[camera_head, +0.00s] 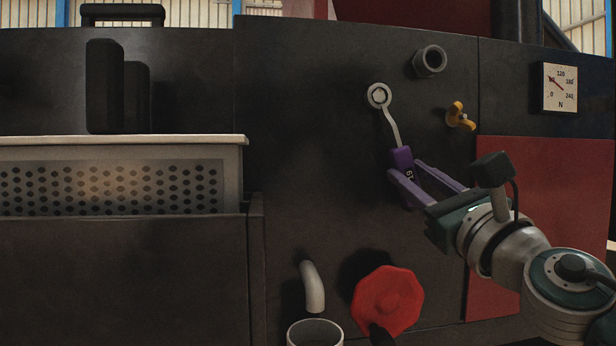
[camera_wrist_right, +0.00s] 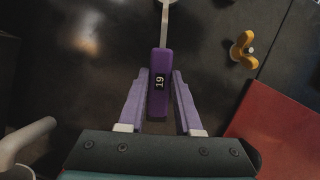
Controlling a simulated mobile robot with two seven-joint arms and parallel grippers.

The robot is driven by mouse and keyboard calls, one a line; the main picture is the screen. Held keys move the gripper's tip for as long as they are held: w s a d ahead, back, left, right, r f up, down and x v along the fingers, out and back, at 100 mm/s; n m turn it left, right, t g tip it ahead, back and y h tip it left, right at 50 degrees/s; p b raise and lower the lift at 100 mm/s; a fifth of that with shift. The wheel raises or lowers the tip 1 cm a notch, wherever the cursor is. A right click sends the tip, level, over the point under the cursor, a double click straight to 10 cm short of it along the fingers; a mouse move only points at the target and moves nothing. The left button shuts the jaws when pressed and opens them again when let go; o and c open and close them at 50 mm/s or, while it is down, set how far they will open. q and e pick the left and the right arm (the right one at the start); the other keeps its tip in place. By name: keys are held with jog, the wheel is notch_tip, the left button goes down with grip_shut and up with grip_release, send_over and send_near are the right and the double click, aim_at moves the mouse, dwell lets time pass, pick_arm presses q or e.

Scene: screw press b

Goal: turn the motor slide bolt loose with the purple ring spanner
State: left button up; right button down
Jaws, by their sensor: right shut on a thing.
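The purple ring spanner (camera_head: 401,158) hangs slanted on the dark panel, its silver ring end at the upper left and its purple handle marked 19 at the lower right. The ring sits around the motor slide bolt (camera_head: 379,96), whose pale head shows inside it. My right gripper (camera_head: 405,168) is shut on the purple handle, with one finger on each side. In the right wrist view the handle (camera_wrist_right: 160,95) lies between the fingers, and the ring end is cut off at the top edge. My left gripper is not in view.
A yellow wing knob (camera_head: 459,116) and a grey round socket (camera_head: 430,61) stick out right of the bolt. A dial gauge (camera_head: 560,88) is at the far right. Below are a red handwheel (camera_head: 388,301) and a bent pipe (camera_head: 312,287) over a cup (camera_head: 315,334). A perforated box (camera_head: 110,186) juts out left.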

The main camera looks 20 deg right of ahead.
jog(key=d+n, duration=0.1)
jog(key=d+r+n+y, duration=0.1)
jog(key=n, duration=0.1)
jog(key=shift+s+r+y, duration=0.15)
jog(key=shift+s+y, duration=0.15)
jog(key=s+p, duration=0.1)
jog(key=s, duration=0.1)
jog(key=s+a, duration=0.1)
jog(key=s, duration=0.2)
jog(key=shift+s+a+p, duration=0.15)
jog(key=shift+s+p, duration=0.2)
dwell(0.4)
